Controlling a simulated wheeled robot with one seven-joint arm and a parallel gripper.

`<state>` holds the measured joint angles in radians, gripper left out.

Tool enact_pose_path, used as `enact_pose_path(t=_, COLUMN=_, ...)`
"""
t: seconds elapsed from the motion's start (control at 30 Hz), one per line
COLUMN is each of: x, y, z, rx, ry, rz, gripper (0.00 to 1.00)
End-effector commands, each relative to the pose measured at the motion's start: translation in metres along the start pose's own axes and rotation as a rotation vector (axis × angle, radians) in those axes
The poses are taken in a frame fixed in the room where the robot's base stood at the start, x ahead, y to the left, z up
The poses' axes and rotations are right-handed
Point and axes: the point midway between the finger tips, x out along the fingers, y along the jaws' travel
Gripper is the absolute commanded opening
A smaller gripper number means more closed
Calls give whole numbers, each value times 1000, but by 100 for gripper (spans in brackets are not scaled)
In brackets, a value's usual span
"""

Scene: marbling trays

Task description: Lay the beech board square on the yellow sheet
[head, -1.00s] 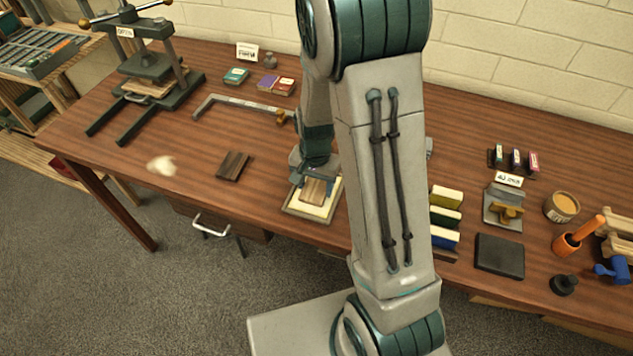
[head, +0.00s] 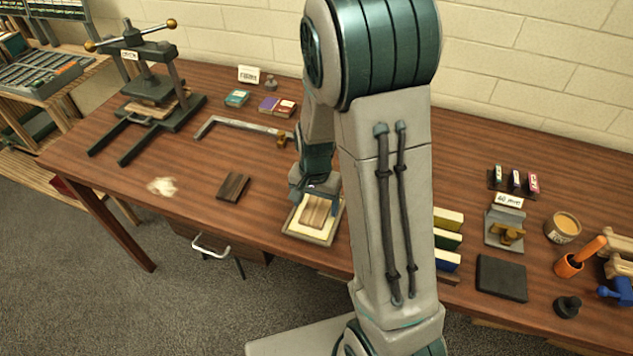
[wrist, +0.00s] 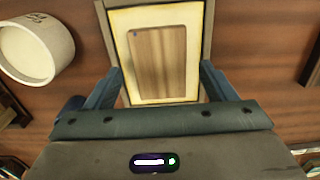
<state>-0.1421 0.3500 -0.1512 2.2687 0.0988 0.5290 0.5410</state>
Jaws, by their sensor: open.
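The beech board (wrist: 157,62) is a pale wooden rectangle with a small dark mark near one corner. It lies on the yellow sheet (wrist: 118,20) in a grey-framed tray, slightly turned from the sheet's edges in the wrist view. The board also shows in the head view (head: 314,212), with the sheet (head: 297,228) around it. My gripper (wrist: 160,75) is open, its fingers apart on either side of the tray's near part in the wrist view. In the head view my gripper (head: 318,190) is over the tray's far end. I cannot tell its height above the board.
A dark wood block (head: 233,187) lies left of the tray, with a pale crumpled thing (head: 162,186) farther left. A metal square (head: 240,130) lies behind. Coloured blocks (head: 447,240) stand to the right. A round white container (wrist: 35,50) is near the tray in the wrist view.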

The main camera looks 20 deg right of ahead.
Motion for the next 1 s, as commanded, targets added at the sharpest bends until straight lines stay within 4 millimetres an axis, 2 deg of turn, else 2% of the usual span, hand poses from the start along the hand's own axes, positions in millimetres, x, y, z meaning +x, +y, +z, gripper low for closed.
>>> enact_pose_path(t=0.4, x=-80, y=0, z=0, rx=0, ry=3, rz=-3, gripper=77)
enact_pose_path(t=0.67, x=-106, y=1, z=1, rx=-7, ry=3, rz=-4, gripper=77)
enact_pose_path(t=0.83, x=-129, y=12, z=17, rx=-90, ry=31, rz=-40, gripper=77)
enact_pose_path(t=1.0, x=-161, y=34, z=48, rx=-259, ry=98, rz=-89, gripper=77)
